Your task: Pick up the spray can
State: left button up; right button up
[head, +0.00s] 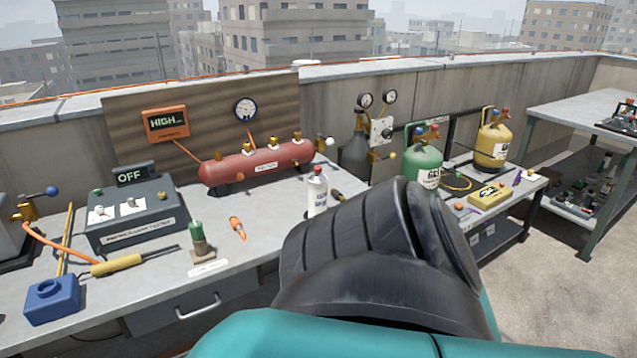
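A white bottle-shaped can with a dark label and a reddish tip (317,192) stands upright on the grey workbench, right of centre, in front of the red tank. It looks like the spray can, though its label is too small to read. My own dark, ribbed arm link with teal parts fills the lower middle of the head view, close to the can's right, and hides part of the bench edge. Neither gripper shows in this view. Nothing is seen holding the can.
The workbench (165,268) carries a red tank (258,167), a control box marked OFF (135,215), a green-capped item (200,240), an orange-handled tool (237,228) and a blue block (52,300). Green (424,165) and yellow (492,142) cylinders stand right. Open floor lies at lower right.

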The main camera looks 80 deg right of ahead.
aim_at(317, 188)
jog(key=z, duration=2.55)
